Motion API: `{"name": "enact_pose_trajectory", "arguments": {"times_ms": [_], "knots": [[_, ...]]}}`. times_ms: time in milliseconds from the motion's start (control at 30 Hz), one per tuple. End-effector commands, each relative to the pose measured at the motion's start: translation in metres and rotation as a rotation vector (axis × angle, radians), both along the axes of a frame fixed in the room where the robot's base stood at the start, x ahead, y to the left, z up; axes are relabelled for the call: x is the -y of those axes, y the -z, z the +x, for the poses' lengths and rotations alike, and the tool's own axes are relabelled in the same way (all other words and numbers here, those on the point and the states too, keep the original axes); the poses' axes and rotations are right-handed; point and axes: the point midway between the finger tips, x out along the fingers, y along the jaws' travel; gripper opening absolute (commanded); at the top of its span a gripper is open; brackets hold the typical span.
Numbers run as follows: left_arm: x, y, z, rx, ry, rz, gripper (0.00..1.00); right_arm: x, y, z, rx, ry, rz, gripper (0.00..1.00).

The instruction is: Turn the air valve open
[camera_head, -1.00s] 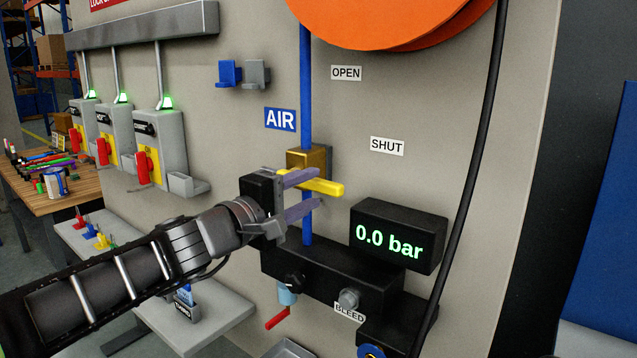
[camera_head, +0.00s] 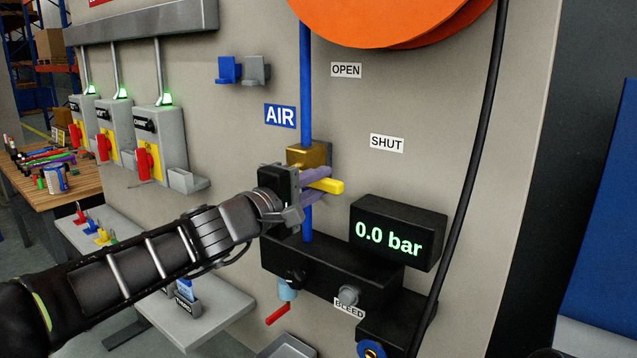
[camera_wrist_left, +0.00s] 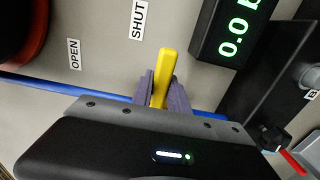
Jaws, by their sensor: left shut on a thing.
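The air valve is a brass body (camera_head: 308,156) on a blue vertical pipe (camera_head: 306,85), beside the AIR label (camera_head: 280,116). Its yellow handle (camera_head: 327,186) points right, across the pipe, below the SHUT label (camera_head: 387,142). The OPEN label (camera_head: 346,70) is higher, next to the pipe. My left gripper (camera_head: 312,190) is shut on the yellow handle. In the left wrist view the handle (camera_wrist_left: 163,75) shows between the purple-grey fingers (camera_wrist_left: 162,92). The gauge (camera_head: 390,237) reads 0.0 bar. My right gripper is not in view.
An orange reel (camera_head: 390,20) is above, with a black hose (camera_head: 480,130) hanging at the right. A black manifold (camera_head: 330,275) with a BLEED label (camera_head: 349,308) sits below the valve. Grey lockout boxes (camera_head: 158,145) and a shelf (camera_head: 195,315) are at the left.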

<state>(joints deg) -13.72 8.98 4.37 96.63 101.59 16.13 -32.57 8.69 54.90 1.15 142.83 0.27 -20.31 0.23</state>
Motion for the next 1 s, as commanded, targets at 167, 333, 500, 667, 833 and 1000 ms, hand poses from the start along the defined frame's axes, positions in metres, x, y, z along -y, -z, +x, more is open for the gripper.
{"name": "enact_pose_trajectory", "arguments": {"times_ms": [167, 333, 500, 667, 833, 1000], "knots": [[0.0000, 0.0006, 0.0000, -0.001, 0.000, 0.001, 0.00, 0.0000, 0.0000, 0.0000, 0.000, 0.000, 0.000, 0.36], [0.0000, 0.0007, 0.0000, -0.001, 0.000, 0.001, 0.00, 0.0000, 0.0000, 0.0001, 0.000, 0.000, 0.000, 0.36], [0.0000, 0.0008, 0.0000, -0.001, 0.000, 0.001, 0.00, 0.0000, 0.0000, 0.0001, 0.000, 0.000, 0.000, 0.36], [0.0000, 0.0009, 0.0000, -0.002, 0.000, 0.001, 0.00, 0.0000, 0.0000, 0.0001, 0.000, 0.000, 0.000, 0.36], [0.0000, 0.0011, 0.0000, -0.002, 0.000, 0.000, 0.00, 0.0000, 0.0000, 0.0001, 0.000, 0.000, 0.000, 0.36], [0.0001, 0.0012, 0.0001, -0.002, 0.000, 0.000, 0.00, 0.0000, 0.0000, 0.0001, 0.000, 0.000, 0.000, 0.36]]}}
